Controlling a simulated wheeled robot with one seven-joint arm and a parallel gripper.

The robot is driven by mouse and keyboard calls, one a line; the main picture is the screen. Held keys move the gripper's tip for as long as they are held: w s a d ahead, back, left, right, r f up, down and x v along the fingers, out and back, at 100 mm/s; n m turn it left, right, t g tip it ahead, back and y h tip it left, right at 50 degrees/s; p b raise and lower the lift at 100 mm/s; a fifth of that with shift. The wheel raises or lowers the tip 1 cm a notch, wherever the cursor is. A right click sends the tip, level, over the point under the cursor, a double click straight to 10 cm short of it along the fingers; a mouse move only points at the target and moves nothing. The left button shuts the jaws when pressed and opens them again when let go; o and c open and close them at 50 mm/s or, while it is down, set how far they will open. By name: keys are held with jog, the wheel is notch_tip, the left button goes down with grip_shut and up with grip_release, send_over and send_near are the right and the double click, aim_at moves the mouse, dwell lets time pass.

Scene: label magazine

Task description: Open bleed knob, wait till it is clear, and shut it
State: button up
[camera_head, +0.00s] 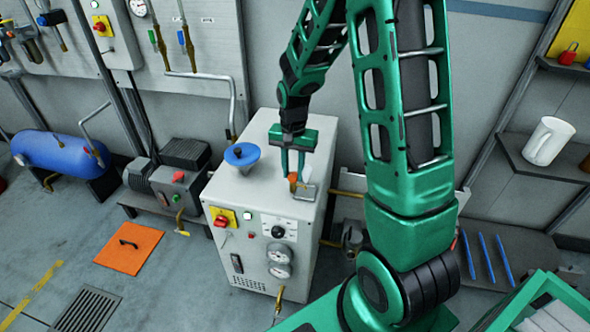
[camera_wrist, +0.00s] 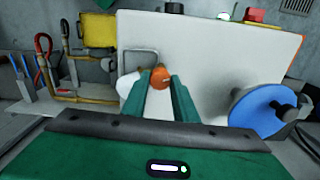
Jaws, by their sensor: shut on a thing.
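My gripper (camera_head: 293,167) is above the top of the grey-white cabinet (camera_head: 260,205), near its right edge. Its two green fingers point down and are shut on a small orange knob (camera_head: 293,179). In the wrist view the orange knob (camera_wrist: 160,77) sits between the fingertips (camera_wrist: 160,86), with a white rounded part (camera_wrist: 130,84) beside it on the left. A bent metal tube (camera_head: 307,192) stands next to the knob. The fingers cover part of the knob, and I cannot tell how far it is turned.
A blue funnel-like disc (camera_head: 242,154) stands on the cabinet top, left of my gripper. The cabinet front carries a red-yellow switch (camera_head: 222,219) and gauges (camera_head: 279,262). A blue tank (camera_head: 62,152) and an orange mat (camera_head: 129,247) are at left. A white mug (camera_head: 549,140) stands on a right shelf.

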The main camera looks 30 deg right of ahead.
aim_at(292, 174)
jog(key=n, duration=0.6)
jog(key=shift+w+a+r+n, duration=0.15)
jog(key=shift+w+a+n, duration=0.05)
jog(key=shift+w+n, duration=0.1)
jog(key=n, duration=0.5)
jog(key=shift+n, duration=0.4)
jog(key=shift+s, duration=0.1)
jog(key=o, duration=1)
jog(key=shift+o, duration=0.3)
jog(key=shift+s+d, duration=0.1)
notch_tip(292, 174, up, 10)
jog(key=shift+r, duration=0.25)
